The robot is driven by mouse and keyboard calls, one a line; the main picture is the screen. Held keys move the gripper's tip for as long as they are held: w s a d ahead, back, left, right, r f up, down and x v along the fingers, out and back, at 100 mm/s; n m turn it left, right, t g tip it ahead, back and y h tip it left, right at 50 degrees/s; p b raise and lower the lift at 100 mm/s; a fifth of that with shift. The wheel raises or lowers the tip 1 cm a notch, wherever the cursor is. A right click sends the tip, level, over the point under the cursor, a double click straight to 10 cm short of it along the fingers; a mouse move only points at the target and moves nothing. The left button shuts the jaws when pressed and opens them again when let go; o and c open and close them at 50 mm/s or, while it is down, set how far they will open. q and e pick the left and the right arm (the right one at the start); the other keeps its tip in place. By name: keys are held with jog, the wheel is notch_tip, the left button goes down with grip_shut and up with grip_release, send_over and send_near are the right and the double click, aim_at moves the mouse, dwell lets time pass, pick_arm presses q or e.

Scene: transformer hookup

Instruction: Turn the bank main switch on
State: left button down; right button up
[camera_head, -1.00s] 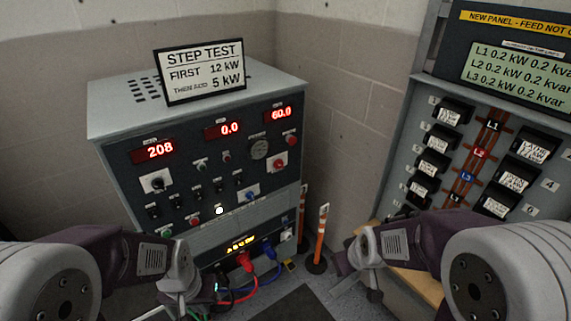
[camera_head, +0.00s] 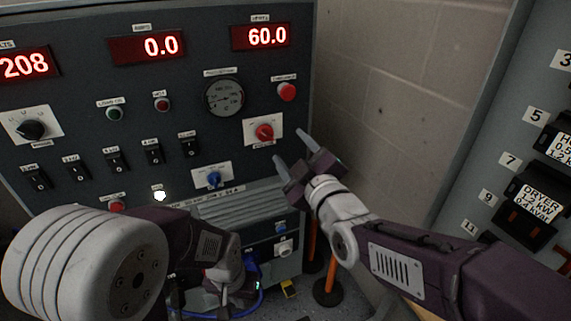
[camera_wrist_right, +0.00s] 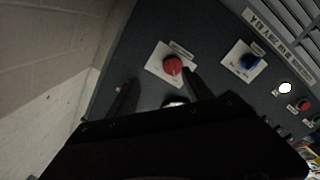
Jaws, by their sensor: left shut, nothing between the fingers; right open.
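A red rotary knob (camera_head: 264,132) sits on a white plate on the load bank's dark front panel. Its small label is too blurred to read. A blue rotary knob (camera_head: 213,179) sits on another white plate lower left. I cannot read which one is the bank main switch. My right gripper (camera_head: 290,149) is open just right of the red knob. In the right wrist view its open fingers (camera_wrist_right: 158,88) point at the panel, with the red knob (camera_wrist_right: 172,65) near one fingertip. My left gripper (camera_head: 228,288) is shut and empty, low before the panel.
A red button (camera_head: 286,92), a round gauge (camera_head: 224,97) and a row of black switches (camera_head: 115,160) surround the knobs. The displays read 208, 0.0 and 60.0. A breaker panel (camera_head: 510,130) stands at right. An orange post (camera_head: 327,275) stands on the floor.

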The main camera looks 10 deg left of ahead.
aim_at(268, 138)
jog(key=w+a, duration=0.3)
jog(key=w+a+f+b, duration=0.1)
jog(key=w+a, duration=0.2)
jog(key=shift+a+f, duration=0.15)
jog(key=shift+a, duration=0.15)
pick_arm(q)
jog(key=f, duration=0.2)
jog(key=shift+s+a+f, duration=0.1)
jog(key=shift+s+f, duration=0.1)
jog(key=shift+f, duration=0.15)
pick_arm(e)
grip_shut()
